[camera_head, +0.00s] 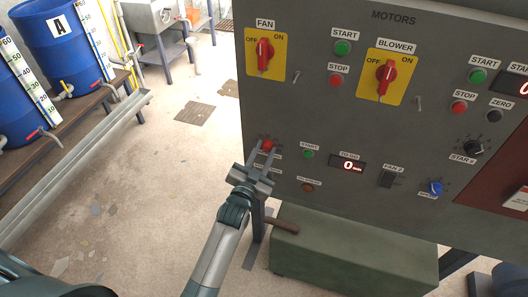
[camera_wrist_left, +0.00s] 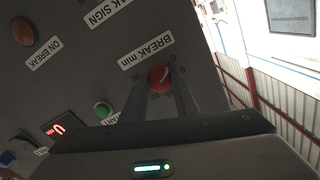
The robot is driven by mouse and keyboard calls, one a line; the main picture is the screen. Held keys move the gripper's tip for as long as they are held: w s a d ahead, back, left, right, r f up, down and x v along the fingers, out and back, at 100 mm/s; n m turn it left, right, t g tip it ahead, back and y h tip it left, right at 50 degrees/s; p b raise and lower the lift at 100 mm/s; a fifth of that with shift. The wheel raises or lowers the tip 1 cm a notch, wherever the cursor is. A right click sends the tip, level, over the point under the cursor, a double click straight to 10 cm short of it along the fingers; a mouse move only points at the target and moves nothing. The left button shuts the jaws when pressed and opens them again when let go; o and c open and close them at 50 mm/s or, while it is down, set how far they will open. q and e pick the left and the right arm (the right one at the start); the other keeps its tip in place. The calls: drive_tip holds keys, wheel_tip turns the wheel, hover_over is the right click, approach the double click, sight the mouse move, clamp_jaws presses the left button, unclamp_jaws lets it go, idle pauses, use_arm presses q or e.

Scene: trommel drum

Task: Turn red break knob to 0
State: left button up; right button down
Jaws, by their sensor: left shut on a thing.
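The red break knob (camera_head: 267,146) is at the lower left of the grey control panel (camera_head: 340,115). In the left wrist view the knob (camera_wrist_left: 160,77) has a pale pointer line and a dial scale around it, beside a "BREAK min" label (camera_wrist_left: 146,51). My right gripper is not in view.
A green button (camera_head: 308,154), a red display (camera_head: 347,165), a black switch (camera_head: 387,180) and a blue knob (camera_head: 435,187) lie to the right on the panel. A green box (camera_head: 350,255) stands below. Blue barrels (camera_head: 62,38) stand at the left, with open floor between.

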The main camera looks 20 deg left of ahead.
use_arm(q)
drive_tip(key=o, duration=1.1)
drive_tip(key=shift+c, duration=0.2)
drive_tip(key=shift+s+f, duration=0.1)
drive_tip(key=shift+s, duration=0.1)
drive_tip(key=s+b, duration=0.5)
drive_tip(key=s, duration=1.2)
drive_tip(key=shift+a, duration=0.3)
